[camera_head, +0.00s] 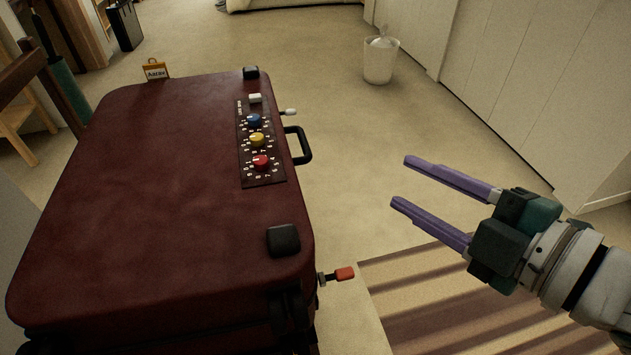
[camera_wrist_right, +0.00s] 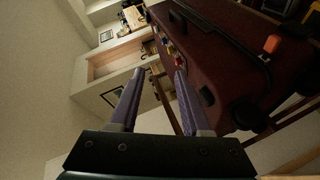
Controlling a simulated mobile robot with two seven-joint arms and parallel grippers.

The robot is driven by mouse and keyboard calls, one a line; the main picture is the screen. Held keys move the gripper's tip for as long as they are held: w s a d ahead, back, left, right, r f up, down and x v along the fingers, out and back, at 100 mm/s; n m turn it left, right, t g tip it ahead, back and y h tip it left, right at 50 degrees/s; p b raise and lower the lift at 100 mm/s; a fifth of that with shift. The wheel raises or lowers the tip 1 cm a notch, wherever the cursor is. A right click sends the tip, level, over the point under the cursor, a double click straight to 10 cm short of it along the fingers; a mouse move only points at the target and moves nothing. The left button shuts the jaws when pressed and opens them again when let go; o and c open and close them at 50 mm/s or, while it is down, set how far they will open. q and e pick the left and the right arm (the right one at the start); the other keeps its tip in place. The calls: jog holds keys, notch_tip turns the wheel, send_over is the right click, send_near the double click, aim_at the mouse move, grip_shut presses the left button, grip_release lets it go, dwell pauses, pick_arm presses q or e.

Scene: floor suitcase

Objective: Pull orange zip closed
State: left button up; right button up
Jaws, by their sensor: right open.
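The dark red suitcase (camera_head: 170,190) lies shut-looking at the left of the head view, and it also shows at the upper right of the right wrist view (camera_wrist_right: 222,65). The orange zip pull (camera_head: 344,273) sticks out from its right side near the front corner. In the right wrist view the orange pull (camera_wrist_right: 272,44) shows at the upper right, to the right of the fingers. My right gripper (camera_head: 399,182) is open and empty. Its purple fingers are right of the suitcase, above and beyond the orange pull, apart from it. They also show in the wrist view (camera_wrist_right: 159,76). My left gripper is not in view.
A white pull (camera_head: 290,112) and a black handle (camera_head: 303,146) stick out from the suitcase's right side. Blue, yellow and red dials (camera_head: 257,139) sit on its top. A striped rug (camera_head: 440,300) lies at the front right. A white bin (camera_head: 380,62) stands farther back. Floor between is clear.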

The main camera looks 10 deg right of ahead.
aim_at(352, 278)
jog(key=s+d+f+n+g+y+b, duration=0.1)
jog(key=s+f+n+y+b, duration=0.2)
jog(key=f+b, duration=0.75)
jog(key=f+n+y+b, duration=0.3)
jog(key=f+n+b, duration=0.3)
jog(key=f+b, duration=0.45)
jog(key=shift+g+y, duration=0.3)
jog(key=shift+y, duration=0.2)
jog(key=x, duration=0.3)
jog(key=b+x, duration=0.1)
jog(key=x, duration=0.2)
jog(key=f+x, duration=0.1)
jog(key=x, duration=0.2)
jog(key=shift+w+a, duration=0.1)
jog(key=shift+a, duration=0.1)
grip_shut()
